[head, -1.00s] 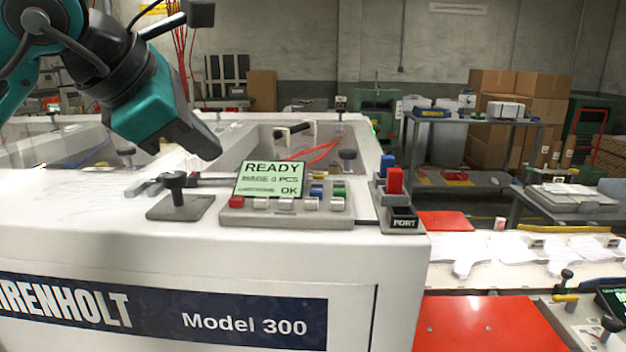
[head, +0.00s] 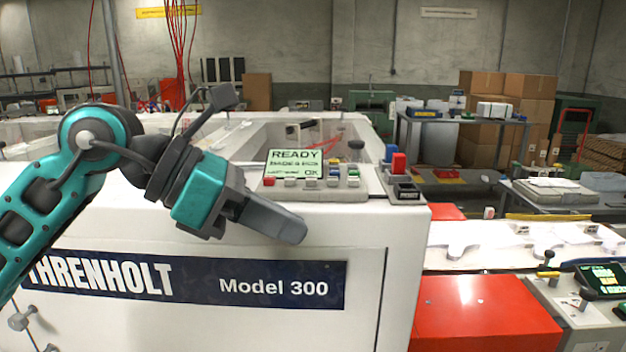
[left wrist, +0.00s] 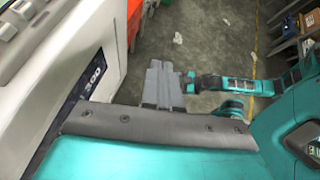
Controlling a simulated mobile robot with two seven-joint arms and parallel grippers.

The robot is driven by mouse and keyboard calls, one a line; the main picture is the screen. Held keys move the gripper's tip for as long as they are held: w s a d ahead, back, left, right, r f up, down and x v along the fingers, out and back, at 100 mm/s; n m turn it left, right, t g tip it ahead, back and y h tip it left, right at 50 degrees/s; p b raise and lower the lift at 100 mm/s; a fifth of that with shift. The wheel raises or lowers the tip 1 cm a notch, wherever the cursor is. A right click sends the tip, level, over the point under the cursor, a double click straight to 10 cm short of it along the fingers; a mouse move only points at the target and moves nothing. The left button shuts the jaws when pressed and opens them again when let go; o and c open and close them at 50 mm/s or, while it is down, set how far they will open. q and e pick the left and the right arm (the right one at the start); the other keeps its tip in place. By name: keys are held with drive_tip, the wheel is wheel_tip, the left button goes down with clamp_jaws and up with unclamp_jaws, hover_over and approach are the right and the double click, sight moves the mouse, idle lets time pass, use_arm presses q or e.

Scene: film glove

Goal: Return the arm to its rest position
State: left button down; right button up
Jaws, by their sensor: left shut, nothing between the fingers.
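My left arm comes in from the left in the head view, teal and dark grey. Its left gripper (head: 290,228) is shut and empty, in front of the white machine's front face below the control panel. In the left wrist view the closed grey fingers (left wrist: 162,84) point out over the concrete floor, with the machine's side to their left. Another teal arm part of mine shows at the right of that view.
The white machine (head: 405,250) carries a control panel (head: 315,181) with a READY screen (head: 295,160) and a block with red and blue parts (head: 398,163). A red cabinet (head: 480,315) and a paper-covered table (head: 520,240) stand to the right. Cardboard boxes (head: 530,95) are stacked behind.

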use_arm(q)
drive_tip(key=s+d+f+n+g+h, duration=0.1)
drive_tip(key=s+d+n+g+h, duration=0.15)
drive_tip(key=h, duration=0.25)
drive_tip(key=w+a+f+n+t+y, duration=0.25)
drive_tip(key=f+n+t, duration=0.35)
drive_tip(key=n, duration=0.6)
drive_tip(key=w+a+f+n+t+y, duration=0.2)
drive_tip(key=a+f+n+t, duration=0.2)
drive_tip(key=f+n+t, duration=0.5)
drive_tip(key=w+a+f+n+t+y, duration=0.2)
drive_tip(key=a+f+n+t, duration=0.2)
drive_tip(key=n, duration=1)
drive_tip(key=s+a+f+n+g+y, duration=0.3)
drive_tip(key=s+f, duration=0.4)
drive_tip(key=f, duration=0.5)
drive_tip(key=s+a+f+n+g+y, duration=0.3)
drive_tip(key=s+f+n, duration=0.4)
drive_tip(key=f, duration=0.5)
drive_tip(key=shift+s+a+f+n+g+y, duration=0.15)
drive_tip(key=shift+s+f+n+g+y, duration=0.2)
drive_tip(key=shift+s+g+y, duration=0.4)
drive_tip(key=shift+w, duration=0.15)
